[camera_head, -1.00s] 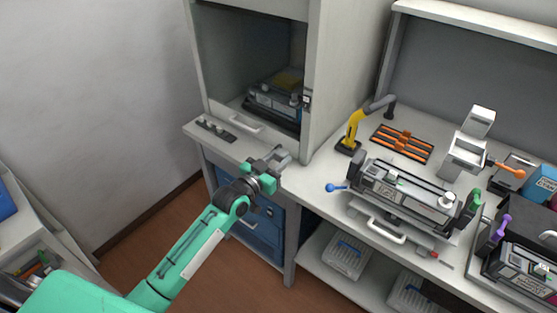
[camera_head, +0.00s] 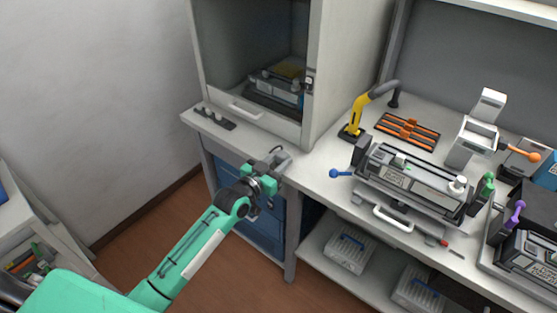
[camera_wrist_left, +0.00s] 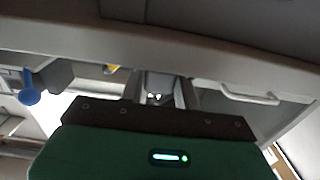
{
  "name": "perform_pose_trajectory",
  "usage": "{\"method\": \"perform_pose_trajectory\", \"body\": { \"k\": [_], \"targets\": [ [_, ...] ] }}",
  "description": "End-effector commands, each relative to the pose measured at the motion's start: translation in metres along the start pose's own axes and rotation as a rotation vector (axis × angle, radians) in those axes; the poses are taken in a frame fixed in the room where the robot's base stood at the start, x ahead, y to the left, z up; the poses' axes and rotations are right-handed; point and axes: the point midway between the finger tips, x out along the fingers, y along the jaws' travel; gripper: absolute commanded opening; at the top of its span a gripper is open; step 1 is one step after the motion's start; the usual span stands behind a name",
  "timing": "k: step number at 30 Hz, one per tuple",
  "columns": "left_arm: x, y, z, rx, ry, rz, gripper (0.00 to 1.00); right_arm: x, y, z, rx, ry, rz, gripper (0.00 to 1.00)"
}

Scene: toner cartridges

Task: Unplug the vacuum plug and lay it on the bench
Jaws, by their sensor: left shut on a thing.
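I cannot tell whether the plug touches a socket or the bench (camera_head: 308,172). My right gripper is not in view.
The enclosure (camera_head: 305,132) with a cartridge inside stands behind the gripper. To the right are a blue-knobbed cartridge fixture (camera_head: 410,180), a yellow-handled tool (camera_head: 354,117) and an orange rack (camera_head: 407,131). A bare strip of bench lies between the gripper and the fixture.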

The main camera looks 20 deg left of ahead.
Motion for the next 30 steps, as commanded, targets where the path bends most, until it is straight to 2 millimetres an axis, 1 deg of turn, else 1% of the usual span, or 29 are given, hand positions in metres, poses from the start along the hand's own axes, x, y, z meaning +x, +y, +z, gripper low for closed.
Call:
{"method": "perform_pose_trajectory", "body": {
  "k": [7,8,9,11,12,20,23,26,30],
  "targets": [
    [0.000,0.000,0.000,0.000,0.000,0.000,0.00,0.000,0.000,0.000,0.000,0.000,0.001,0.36],
    [0.000,0.000,0.000,0.000,0.000,0.000,0.34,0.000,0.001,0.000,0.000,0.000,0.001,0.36],
    [0.000,0.000,0.000,0.000,0.000,0.000,0.42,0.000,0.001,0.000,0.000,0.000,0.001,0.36],
    [0.000,0.000,0.000,0.000,0.000,0.000,0.54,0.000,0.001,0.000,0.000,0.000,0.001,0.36],
    [0.000,0.000,0.000,0.000,0.000,0.000,0.57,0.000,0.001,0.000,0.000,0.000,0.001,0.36],
    [0.000,0.000,0.001,0.000,0.000,0.000,0.57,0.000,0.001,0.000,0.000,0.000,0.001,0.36],
    [-0.005,0.000,0.002,0.000,-0.001,-0.001,0.57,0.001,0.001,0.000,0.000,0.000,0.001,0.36],
    [-0.015,0.000,0.002,0.000,-0.001,-0.001,0.57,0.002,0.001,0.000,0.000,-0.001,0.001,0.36],
    [-0.040,0.000,0.003,-0.001,-0.002,0.000,0.57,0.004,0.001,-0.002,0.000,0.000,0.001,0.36]
  ]
}}
